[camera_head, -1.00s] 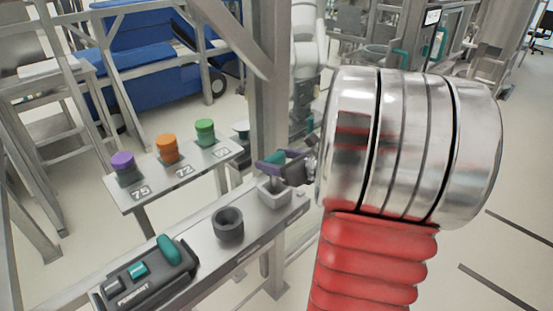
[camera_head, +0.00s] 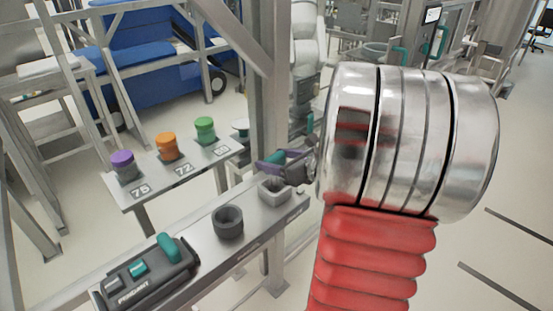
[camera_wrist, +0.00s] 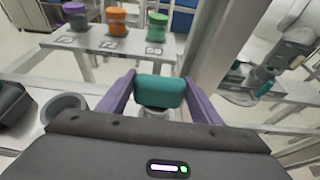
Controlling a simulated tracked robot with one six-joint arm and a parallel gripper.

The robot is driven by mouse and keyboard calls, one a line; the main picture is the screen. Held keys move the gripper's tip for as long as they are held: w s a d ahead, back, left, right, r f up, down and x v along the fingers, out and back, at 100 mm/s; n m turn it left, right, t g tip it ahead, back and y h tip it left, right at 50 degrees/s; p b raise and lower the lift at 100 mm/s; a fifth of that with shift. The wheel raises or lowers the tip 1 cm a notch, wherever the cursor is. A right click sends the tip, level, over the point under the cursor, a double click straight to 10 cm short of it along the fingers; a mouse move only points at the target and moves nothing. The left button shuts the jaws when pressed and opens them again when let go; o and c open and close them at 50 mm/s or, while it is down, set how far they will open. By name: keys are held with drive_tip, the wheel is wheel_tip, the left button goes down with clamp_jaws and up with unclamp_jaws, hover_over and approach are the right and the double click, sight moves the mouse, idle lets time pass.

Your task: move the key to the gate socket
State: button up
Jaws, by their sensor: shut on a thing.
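The key has a teal block-shaped handle (camera_wrist: 160,91). In the wrist view it sits between the purple fingers of my gripper (camera_wrist: 158,95), which is shut on it. A pale part of it shows below the handle; its lower end is hidden. In the head view my gripper (camera_head: 283,160) holds the key (camera_head: 274,159) just above a light grey square socket (camera_head: 274,193) at the right end of the bench. The square socket's opening shows dark. I see no label telling whether it is the gate socket. I cannot tell exactly how far the key is above it.
A dark round cup (camera_head: 228,223) and a pendant with teal parts (camera_head: 145,275) stand on the same bench. Behind is a shelf with purple (camera_head: 123,164), orange (camera_head: 166,147) and green (camera_head: 205,130) capped cylinders. A metal post (camera_head: 265,95) rises close behind my gripper.

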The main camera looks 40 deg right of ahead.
drive_tip(key=shift+f, duration=2)
idle(1.4)
idle(0.4)
drive_tip(key=o, duration=1.8)
drive_tip(key=shift+c, duration=0.2)
drive_tip(key=shift+r, duration=0.1)
drive_tip(key=shift+r, duration=4.4)
